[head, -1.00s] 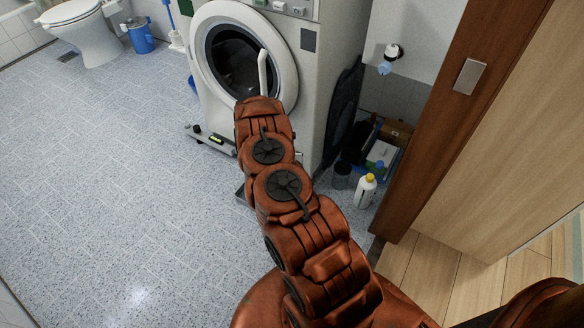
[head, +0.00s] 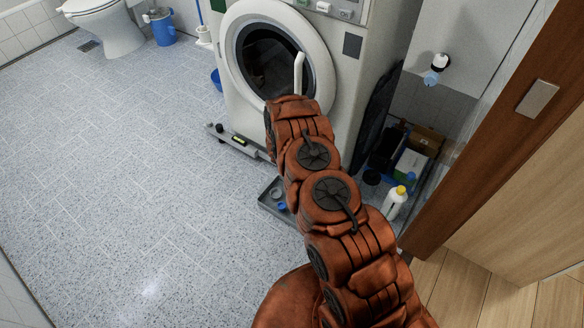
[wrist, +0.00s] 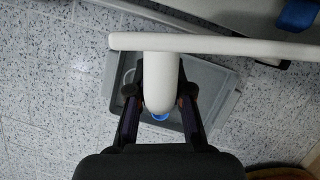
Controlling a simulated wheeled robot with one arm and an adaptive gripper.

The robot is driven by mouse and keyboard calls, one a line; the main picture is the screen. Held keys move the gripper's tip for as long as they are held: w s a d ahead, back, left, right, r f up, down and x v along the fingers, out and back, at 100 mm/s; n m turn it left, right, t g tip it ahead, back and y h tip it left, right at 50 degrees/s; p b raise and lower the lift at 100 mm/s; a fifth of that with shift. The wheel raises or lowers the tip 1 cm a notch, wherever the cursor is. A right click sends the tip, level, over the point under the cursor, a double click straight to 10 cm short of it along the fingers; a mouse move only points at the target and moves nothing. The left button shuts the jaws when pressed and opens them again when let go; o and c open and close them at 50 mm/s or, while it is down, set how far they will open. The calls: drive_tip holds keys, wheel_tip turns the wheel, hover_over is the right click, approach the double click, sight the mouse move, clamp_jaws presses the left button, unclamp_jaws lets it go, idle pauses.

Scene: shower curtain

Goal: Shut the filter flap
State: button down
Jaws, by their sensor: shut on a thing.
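My gripper (wrist: 160,100) is shut on the stem of a white T-shaped piece (wrist: 215,44), whose long bar runs to the right in the wrist view. In the head view a thin white upright part (head: 298,75) stands at my arm's end, in front of the washing machine's round door (head: 322,40). The fingers themselves are hidden there. Low at the machine's front, a pale strip (head: 222,136) sticks out near the floor, with a dark knob and a yellow-green mark by it. I cannot tell for certain whether this is the filter flap.
A grey tray (head: 268,206) with a blue cap lies on the floor below my gripper; it also shows in the wrist view (wrist: 215,85). Bottles and a box (head: 425,140) stand right of the machine, near the doorframe (head: 490,130). The floor at left is clear.

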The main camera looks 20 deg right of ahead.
drive_tip(key=shift+w+a, duration=0.15)
drive_tip(key=shift+a, duration=0.05)
drive_tip(key=c, duration=1.3)
unclamp_jaws()
drive_tip(key=shift+o, duration=1.2)
drive_tip(key=shift+d, duration=0.15)
drive_tip(key=shift+r, duration=0.1)
drive_tip(key=v, duration=1.2)
drive_tip(key=shift+s, duration=0.2)
